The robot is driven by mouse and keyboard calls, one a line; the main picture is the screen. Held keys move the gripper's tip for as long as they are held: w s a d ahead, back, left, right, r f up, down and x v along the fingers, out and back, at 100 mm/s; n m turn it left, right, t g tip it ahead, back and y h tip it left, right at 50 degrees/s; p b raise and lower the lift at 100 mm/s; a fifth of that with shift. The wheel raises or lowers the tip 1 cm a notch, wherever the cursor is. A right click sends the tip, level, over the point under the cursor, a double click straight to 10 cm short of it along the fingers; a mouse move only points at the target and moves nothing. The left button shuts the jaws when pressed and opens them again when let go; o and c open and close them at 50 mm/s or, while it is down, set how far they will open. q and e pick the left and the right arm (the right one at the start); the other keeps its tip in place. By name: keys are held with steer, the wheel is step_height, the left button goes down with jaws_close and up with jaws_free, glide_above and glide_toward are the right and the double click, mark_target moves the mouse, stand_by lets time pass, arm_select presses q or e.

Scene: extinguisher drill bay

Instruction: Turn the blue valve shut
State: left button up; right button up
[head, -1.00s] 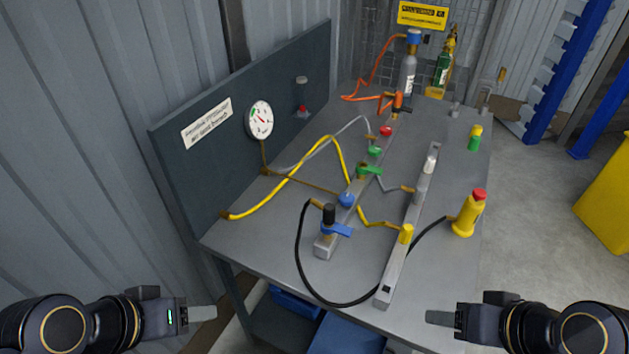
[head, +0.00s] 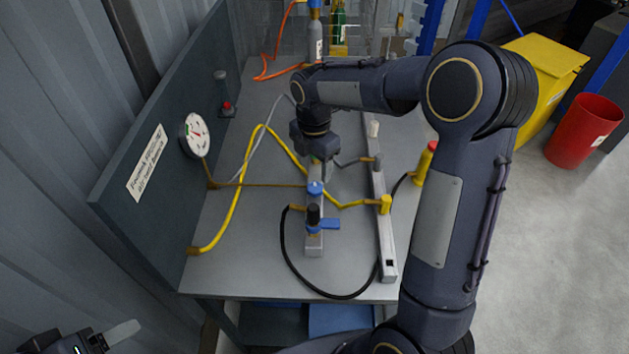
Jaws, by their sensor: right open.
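The blue valve (head: 329,224) is on the near end of the grey manifold bar (head: 314,246), below a black cap or fitting. Its blue lever sticks out to the right, across the bar. A round blue knob (head: 315,188) sits just behind it on the bar. My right gripper (head: 321,172) points down over the bar, behind the blue knob and apart from the blue valve. It is open; its fingertips are small and partly hidden. The green valve area is largely covered by it. My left gripper (head: 122,332) is at the bottom left, away from the bench; its jaw opening cannot be made out.
A second bar (head: 385,245) runs to the right of the manifold. A black hose (head: 285,250) loops in front, and a yellow hose (head: 235,205) lies left. A yellow cylinder (head: 424,165) stands right.

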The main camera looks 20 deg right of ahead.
mark_target(315, 187)
step_height(315, 187, down, 7)
steer(key=shift+s, duration=0.1)
stand_by(0.3)
steer(key=c, duration=1)
